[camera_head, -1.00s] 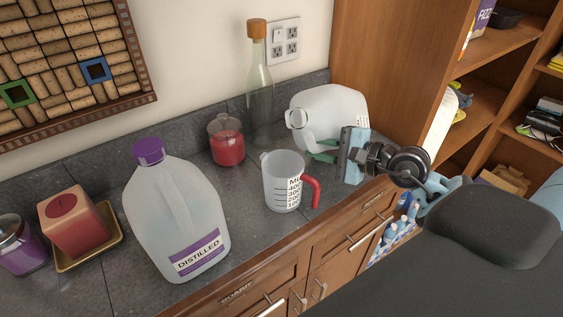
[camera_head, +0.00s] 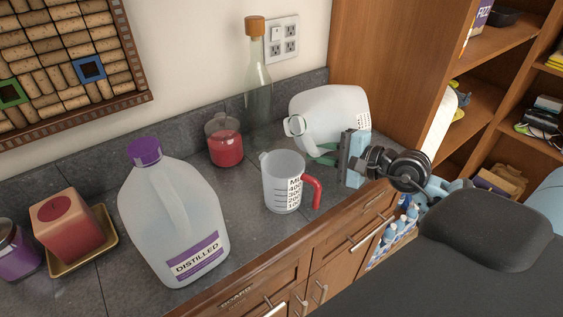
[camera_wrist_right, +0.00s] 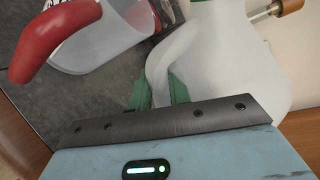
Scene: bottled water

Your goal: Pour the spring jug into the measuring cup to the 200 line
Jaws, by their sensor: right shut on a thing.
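The spring jug (camera_head: 333,112) is white, translucent and uncapped. It is tipped to the left, its mouth at the upper right of the measuring cup (camera_head: 280,184). The cup is clear, with black marks and a red handle, and stands upright on the counter. I cannot make out any water level in it or a stream. My right gripper (camera_head: 323,155) is shut on the jug's handle from the right. In the right wrist view the green fingers are around the jug's handle (camera_wrist_right: 172,60), and the cup's red handle (camera_wrist_right: 50,42) is at upper left. My left gripper is not in view.
A capped distilled jug (camera_head: 175,220) stands front left. A red candle jar (camera_head: 224,143) and a corked glass bottle (camera_head: 258,92) stand behind the cup. A square candle on a tray and a purple jar are far left. A wooden cabinet side (camera_head: 385,80) bounds the right.

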